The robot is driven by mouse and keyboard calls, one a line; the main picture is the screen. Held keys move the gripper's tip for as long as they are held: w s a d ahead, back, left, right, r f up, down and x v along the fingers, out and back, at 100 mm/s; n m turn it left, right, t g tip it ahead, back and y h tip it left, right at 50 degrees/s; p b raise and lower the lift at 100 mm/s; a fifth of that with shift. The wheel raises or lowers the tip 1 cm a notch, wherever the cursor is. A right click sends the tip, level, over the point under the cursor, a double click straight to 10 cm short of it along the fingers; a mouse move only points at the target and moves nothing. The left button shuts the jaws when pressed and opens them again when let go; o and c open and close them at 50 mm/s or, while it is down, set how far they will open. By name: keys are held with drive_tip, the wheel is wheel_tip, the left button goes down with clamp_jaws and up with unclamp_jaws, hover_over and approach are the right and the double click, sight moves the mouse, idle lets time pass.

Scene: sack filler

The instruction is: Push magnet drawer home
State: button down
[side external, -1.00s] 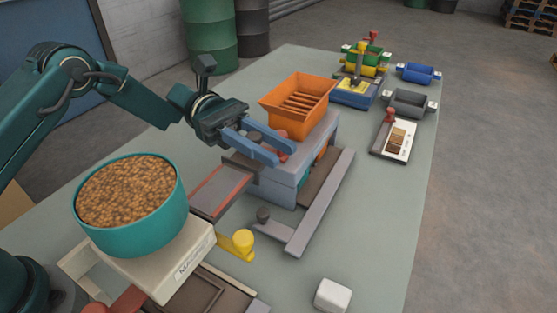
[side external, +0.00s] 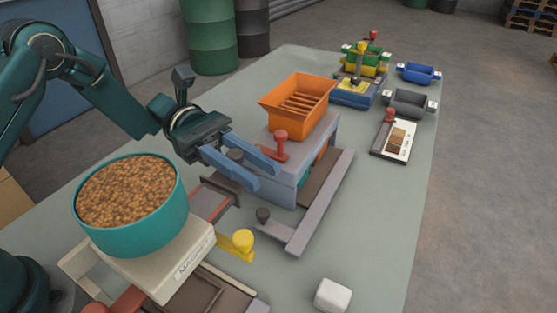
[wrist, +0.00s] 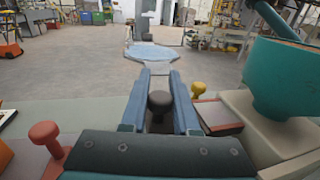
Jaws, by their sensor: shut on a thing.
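The magnet drawer (side external: 211,202) is a red-edged tray with a dark upright front plate, partly out of the cream housing (side external: 203,246) lettered "MAG…". Part of the tray shows between that plate and the housing. A dark round knob (side external: 235,155) stands at its front, between the fingers of my gripper (side external: 268,173). My gripper is shut on this knob. In the wrist view the knob (wrist: 160,104) sits between both blue fingers, and the tray (wrist: 217,116) shows at the right.
A teal bowl of brown pellets (side external: 131,212) tops the housing. A grey stand with an orange hopper (side external: 298,104) and a red knob (side external: 281,135) is close to my fingertips. A yellow knob (side external: 243,238) stands in front of the drawer.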

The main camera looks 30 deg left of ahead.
sight(228, 154)
drive_tip(key=shift+s, duration=0.15)
drive_tip(key=shift+a, duration=0.1)
drive_tip(key=c, duration=0.7)
unclamp_jaws()
drive_tip(key=shift+o, duration=0.2)
drive_tip(key=shift+v, duration=2.5)
